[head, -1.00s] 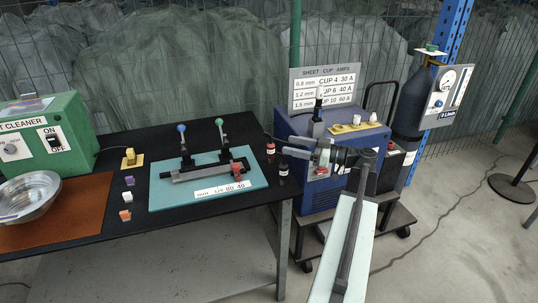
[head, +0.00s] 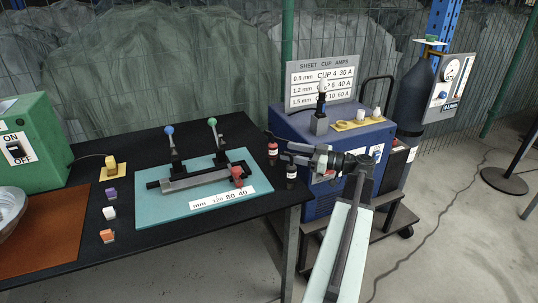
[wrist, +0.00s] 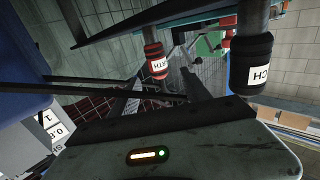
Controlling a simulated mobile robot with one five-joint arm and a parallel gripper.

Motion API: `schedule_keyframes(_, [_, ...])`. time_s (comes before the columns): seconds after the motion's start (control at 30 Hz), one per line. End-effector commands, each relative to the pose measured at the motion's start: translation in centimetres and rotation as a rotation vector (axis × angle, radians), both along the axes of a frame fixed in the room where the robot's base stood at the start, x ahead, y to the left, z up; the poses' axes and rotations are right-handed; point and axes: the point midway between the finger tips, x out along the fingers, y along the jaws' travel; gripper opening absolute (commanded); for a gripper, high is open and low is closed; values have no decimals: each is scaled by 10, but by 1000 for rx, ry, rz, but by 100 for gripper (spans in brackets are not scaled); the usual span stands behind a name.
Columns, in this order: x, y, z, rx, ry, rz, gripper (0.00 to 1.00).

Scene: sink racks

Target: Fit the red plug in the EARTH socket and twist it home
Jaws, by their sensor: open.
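The red plug (head: 272,149) stands upright at the right end of the black table. In the wrist view the red plug (wrist: 155,62) has a white label ending in "TH". A black plug (head: 291,171) stands close to it; in the wrist view this black plug (wrist: 252,66) has a label ending in "CH". My gripper (head: 285,151) is open and points left, its tips close to both plugs, holding neither. Contact cannot be told. The blue welding machine (head: 300,125) is behind my gripper, which covers part of its front; I cannot make out the EARTH socket.
A teal mat (head: 150,205) with a lever fixture lies on the black table (head: 100,245). An amps sign (head: 322,72) and a yellow cup tray (head: 345,126) are on the machine. A gas cylinder (head: 412,85) stands right.

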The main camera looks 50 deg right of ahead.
Motion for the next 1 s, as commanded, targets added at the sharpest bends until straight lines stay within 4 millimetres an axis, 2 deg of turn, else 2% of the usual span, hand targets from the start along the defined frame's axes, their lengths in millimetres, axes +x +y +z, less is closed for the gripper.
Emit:
schedule_keyframes(0.1, [16,8,1,0,0,4,55])
schedule_keyframes(0.33, [29,12,4,0,0,5,55])
schedule_keyframes(0.53, [62,24,6,0,0,7,55])
schedule_keyframes(0.77, [68,26,6,0,0,4,55])
schedule_keyframes(0.8, [68,26,6,0,0,5,50])
schedule_keyframes(0.97, [68,27,6,0,0,5,5])
schedule_keyframes(1.0, [68,27,6,0,0,5,0])
